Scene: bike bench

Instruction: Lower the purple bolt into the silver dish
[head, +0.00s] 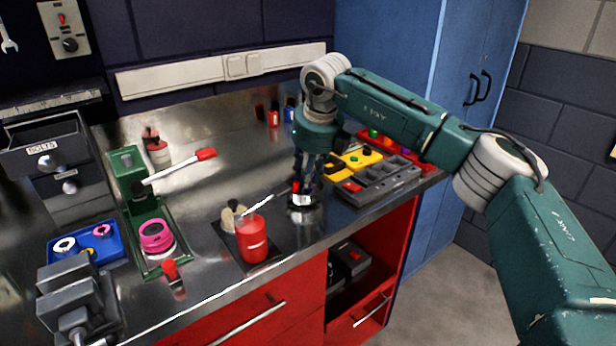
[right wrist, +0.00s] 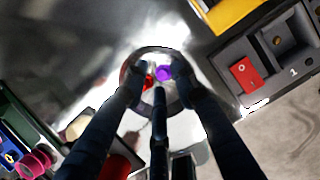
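The silver dish (right wrist: 128,76) is a round shiny bowl directly below my right gripper (right wrist: 158,78) in the right wrist view. The purple bolt (right wrist: 163,73) shows within the dish's outline, close to the right-hand fingertip. A red piece (right wrist: 149,81) shows beside it, near the left-hand fingertip. The fingers are spread wider than the bolt, with visible gaps between them. I cannot tell the bolt's exact height or whether a finger touches it. In the head view my right gripper (head: 304,186) points down over the dish (head: 303,212); the fingers hide the bolt. My left gripper is out of view.
The bench's front edge is close.

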